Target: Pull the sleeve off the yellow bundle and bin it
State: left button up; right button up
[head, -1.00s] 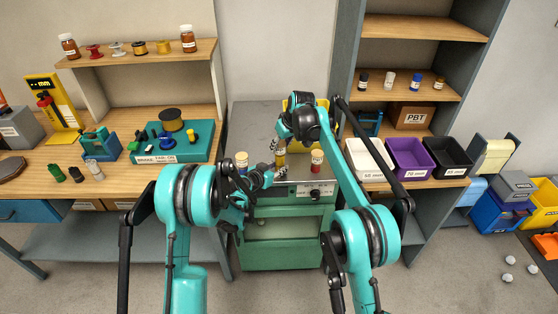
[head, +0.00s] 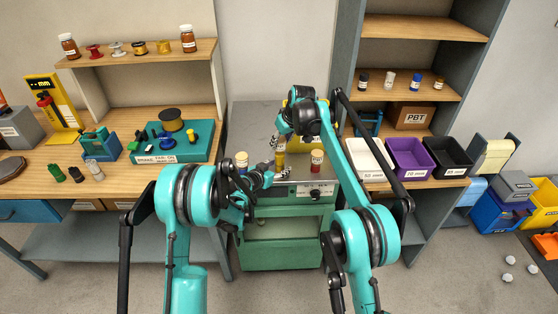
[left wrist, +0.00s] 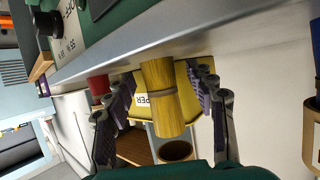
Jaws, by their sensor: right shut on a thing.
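The yellow bundle (head: 280,160) stands upright near the front edge of the green machine's top. It also shows in the left wrist view (left wrist: 164,112), with a thin band round its middle. My left gripper (head: 272,169) has one finger on each side of the bundle, with a small gap at each. Its fingers show in the left wrist view (left wrist: 162,85). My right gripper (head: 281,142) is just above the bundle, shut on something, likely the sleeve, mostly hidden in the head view. A brown tube end with a dark opening (left wrist: 177,151) shows behind the bundle; I cannot tell if it is the sleeve.
A yellow bin (left wrist: 205,127) with a paper label stands behind, partly hidden. White, purple and black bins (head: 409,160) stand on the right shelf.

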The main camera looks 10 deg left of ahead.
dwell(0.4)
pick_arm(q)
jog(key=v, duration=0.8)
dwell(0.4)
